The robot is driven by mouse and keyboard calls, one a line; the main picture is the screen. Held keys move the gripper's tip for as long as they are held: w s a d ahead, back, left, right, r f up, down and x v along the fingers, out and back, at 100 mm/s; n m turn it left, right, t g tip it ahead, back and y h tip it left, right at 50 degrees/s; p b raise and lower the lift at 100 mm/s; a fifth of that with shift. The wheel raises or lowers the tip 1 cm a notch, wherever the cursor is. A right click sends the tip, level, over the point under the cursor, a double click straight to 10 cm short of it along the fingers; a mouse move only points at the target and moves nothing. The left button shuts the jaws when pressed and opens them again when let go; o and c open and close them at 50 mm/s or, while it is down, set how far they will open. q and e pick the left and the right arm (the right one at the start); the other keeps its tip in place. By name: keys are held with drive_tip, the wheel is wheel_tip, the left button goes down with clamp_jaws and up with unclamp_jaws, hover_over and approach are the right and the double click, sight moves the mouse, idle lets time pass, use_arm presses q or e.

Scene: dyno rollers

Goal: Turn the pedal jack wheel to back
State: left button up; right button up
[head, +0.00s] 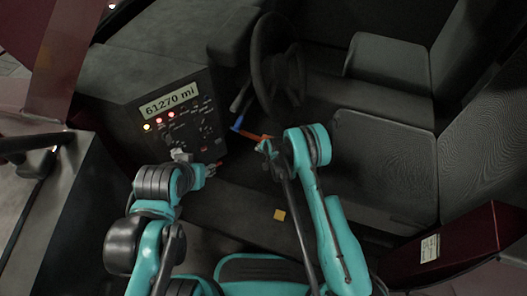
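A small jack-like device with a blue part (237,124) and an orange bar (252,135) sits in the footwell below the steering wheel, in the head view. I take it for the pedal jack; its wheel cannot be made out clearly. My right gripper (264,146) is at the right end of the orange bar, touching or very close to it. Its fingers are too small to tell whether they are shut. My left gripper (213,168) is low in front of the dark panel, left of the jack and apart from it. Its finger state is unclear.
The dark panel (186,128) has lit lamps and a display (169,101) reading 61270 mi. The steering wheel (274,70) stands above the jack. A seat (375,165) is on the right. A small yellow square (280,215) lies on the sill. A dark red door edge (465,245) is at lower right.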

drive_tip(key=shift+d+m+t+y, duration=0.1)
drive_tip(key=shift+m+t+y, duration=0.3)
drive_tip(key=shift+y, duration=0.7)
drive_tip(key=o, duration=1.1)
drive_tip(key=shift+o, duration=0.2)
wheel_tip(320, 180, up, 10)
drive_tip(key=shift+f, duration=0.1)
